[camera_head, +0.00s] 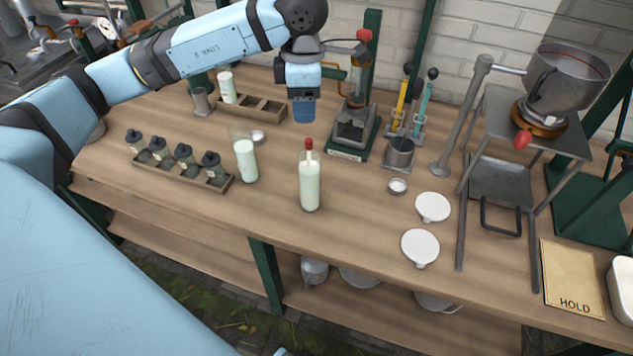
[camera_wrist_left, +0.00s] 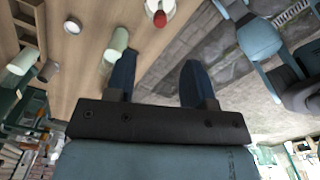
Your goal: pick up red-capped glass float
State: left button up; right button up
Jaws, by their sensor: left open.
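The red-capped glass float (camera_head: 308,147) stands upright in a tall clear glass of pale milky liquid (camera_head: 310,187) near the middle of the bench. Its red cap sticks out above the rim; its lower part is hidden in the liquid. In the left wrist view a red cap (camera_wrist_left: 160,19) shows at the top edge, beyond my fingers. My left gripper (camera_head: 303,112) is open and empty, pointing down above the bench behind the glass in the head view. Its two dark blue fingers stand apart in the left wrist view (camera_wrist_left: 159,80). My right gripper is not in view.
A second glass of milky liquid (camera_head: 246,161) stands to the left. A rack of dark-topped jars (camera_head: 193,178) lies farther left. A dark stand (camera_head: 355,130) and a tool cup (camera_head: 400,154) are behind. White discs (camera_head: 420,248) and a HOLD plate (camera_head: 572,277) lie right.

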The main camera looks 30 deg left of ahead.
aim_at(309, 139)
pick_arm(q)
notch_tip(309, 139, down, 6)
jog(key=shift+r, duration=0.1)
jog(key=shift+w+d+f+p, duration=0.15)
jog(key=shift+f+p, duration=0.15)
jog(key=shift+f, duration=1.15)
jog(key=shift+w+d+f+p, duration=0.1)
jog(key=shift+f+p, duration=0.2)
jog(key=shift+f, duration=1.15)
jog(key=c, duration=0.8)
